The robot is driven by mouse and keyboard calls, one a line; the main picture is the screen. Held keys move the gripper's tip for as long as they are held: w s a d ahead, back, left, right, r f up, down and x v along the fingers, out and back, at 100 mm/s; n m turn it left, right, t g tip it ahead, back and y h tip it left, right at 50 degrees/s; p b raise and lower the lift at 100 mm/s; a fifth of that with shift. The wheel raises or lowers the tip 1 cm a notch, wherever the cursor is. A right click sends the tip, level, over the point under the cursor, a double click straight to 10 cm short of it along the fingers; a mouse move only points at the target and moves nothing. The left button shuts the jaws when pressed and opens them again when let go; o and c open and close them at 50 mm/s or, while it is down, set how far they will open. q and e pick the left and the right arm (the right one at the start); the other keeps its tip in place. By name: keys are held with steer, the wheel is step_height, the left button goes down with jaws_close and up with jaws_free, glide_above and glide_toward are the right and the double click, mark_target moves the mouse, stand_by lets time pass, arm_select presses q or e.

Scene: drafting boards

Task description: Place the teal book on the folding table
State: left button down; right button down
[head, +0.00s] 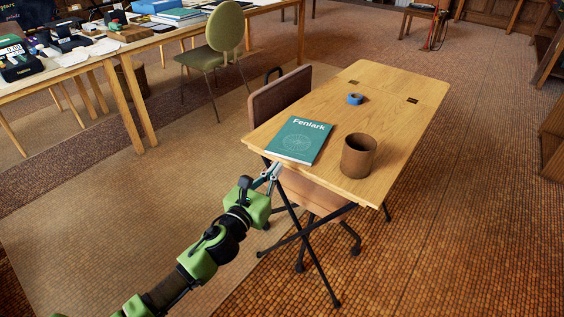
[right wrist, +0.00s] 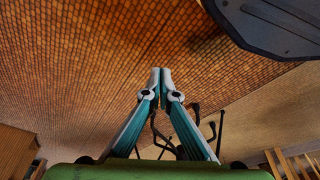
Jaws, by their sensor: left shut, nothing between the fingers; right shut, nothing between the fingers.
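The teal book (head: 299,140), with "Fenlark" on its cover, lies flat on the near left part of the folding table (head: 390,98). My left gripper (head: 273,170) is shut and empty, just in front of the table's near edge and below the book in the picture, apart from the book. My right gripper (right wrist: 160,74) shows only in the right wrist view. It is shut and empty, with the tiled floor behind it. The book does not show in that view.
A brown cup (head: 358,156) stands right of the book, and a blue tape roll (head: 355,99) lies farther back. A brown chair (head: 278,98) stands at the table's left side. A cluttered long desk (head: 130,42) and a green chair (head: 226,32) are at the back left.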

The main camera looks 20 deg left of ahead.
mark_target(288, 154)
arm_select(q)
steer(key=w, duration=0.4)
steer(key=shift+w+d, duration=0.1)
steer(key=shift+d, duration=0.25)
arm_select(e)
steer(key=shift+w+r, duration=0.2)
steer(key=shift+r, duration=0.6)
arm_select(q)
steer(key=w, duration=0.3)
steer(key=shift+w+d, duration=0.15)
steer(key=shift+d, duration=0.1)
steer(key=shift+w+d, duration=0.1)
steer(key=shift+w, duration=0.4)
arm_select(e)
steer(key=shift+s+f, duration=0.1)
arm_select(q)
steer(key=shift+s+f, duration=0.1)
